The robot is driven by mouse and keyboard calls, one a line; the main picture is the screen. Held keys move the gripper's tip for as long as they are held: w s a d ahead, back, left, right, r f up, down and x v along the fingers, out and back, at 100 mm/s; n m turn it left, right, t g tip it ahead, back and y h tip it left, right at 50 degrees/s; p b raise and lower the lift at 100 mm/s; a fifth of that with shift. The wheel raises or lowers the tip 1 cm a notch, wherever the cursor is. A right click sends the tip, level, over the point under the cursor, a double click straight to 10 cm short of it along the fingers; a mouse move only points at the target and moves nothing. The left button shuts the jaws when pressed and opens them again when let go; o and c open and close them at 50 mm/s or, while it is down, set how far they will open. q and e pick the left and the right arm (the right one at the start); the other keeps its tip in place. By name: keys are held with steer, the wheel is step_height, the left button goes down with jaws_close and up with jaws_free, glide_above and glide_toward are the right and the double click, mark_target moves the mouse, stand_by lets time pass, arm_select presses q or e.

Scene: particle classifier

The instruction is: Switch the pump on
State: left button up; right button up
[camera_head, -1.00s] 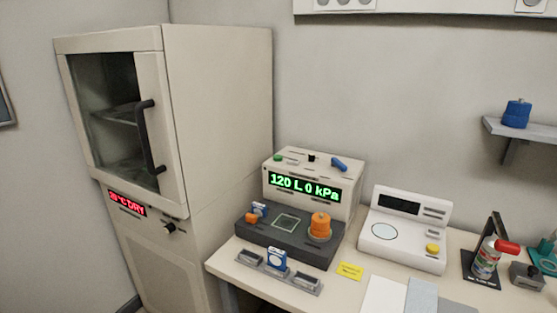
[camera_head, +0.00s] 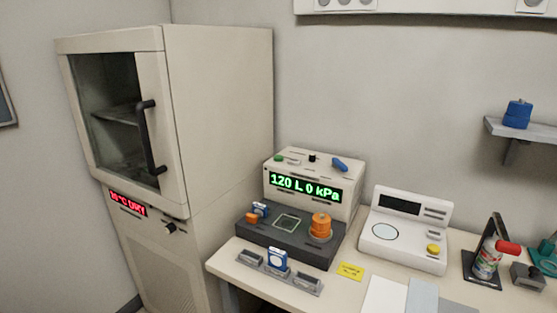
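The instrument (camera_head: 352,200) on the bench has a cream upper housing and a green display (camera_head: 304,187) reading "120 L 0 kPa". On its top are a green button (camera_head: 279,157), a black knob (camera_head: 312,157) and a blue lever (camera_head: 340,164). I cannot tell which of these is the pump switch. Its dark base (camera_head: 275,244) carries an orange round part (camera_head: 321,225) at the right and small blue and orange parts at the left. Neither of my grippers is in view.
A tall cabinet (camera_head: 225,110) with a glass door, black handle (camera_head: 147,140) and red display stands left. A white balance (camera_head: 405,240) with a yellow button is right of the instrument. A rack (camera_head: 304,280) lies in front. A bottle (camera_head: 487,260) stands farther right.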

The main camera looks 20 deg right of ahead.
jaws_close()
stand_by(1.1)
